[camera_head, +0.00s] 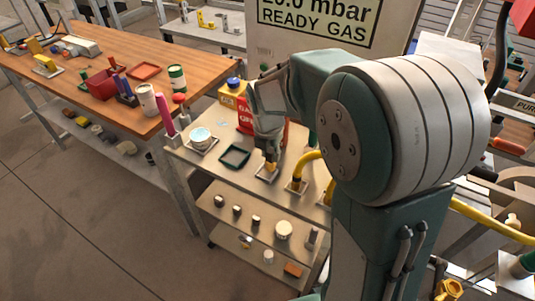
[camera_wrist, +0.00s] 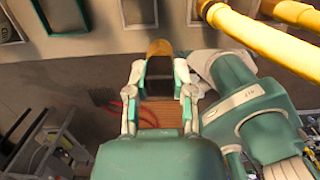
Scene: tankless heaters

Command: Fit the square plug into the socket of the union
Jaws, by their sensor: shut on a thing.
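My gripper (camera_head: 268,150) is above the front edge of the grey cart top, its fingers pointing down. In the wrist view my gripper (camera_wrist: 160,82) has its two fingers closed on either side of a dark block, which I take to be the square plug (camera_wrist: 160,67). A brass-yellow piece (camera_wrist: 159,46) shows right beyond the block; it also shows under the fingers in the head view (camera_head: 271,167). It may be the union. Whether block and brass piece touch or are joined, I cannot tell. No socket opening is visible.
Yellow pipes (camera_head: 311,157) stand close on the right of my gripper. The lower shelf holds several small parts.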

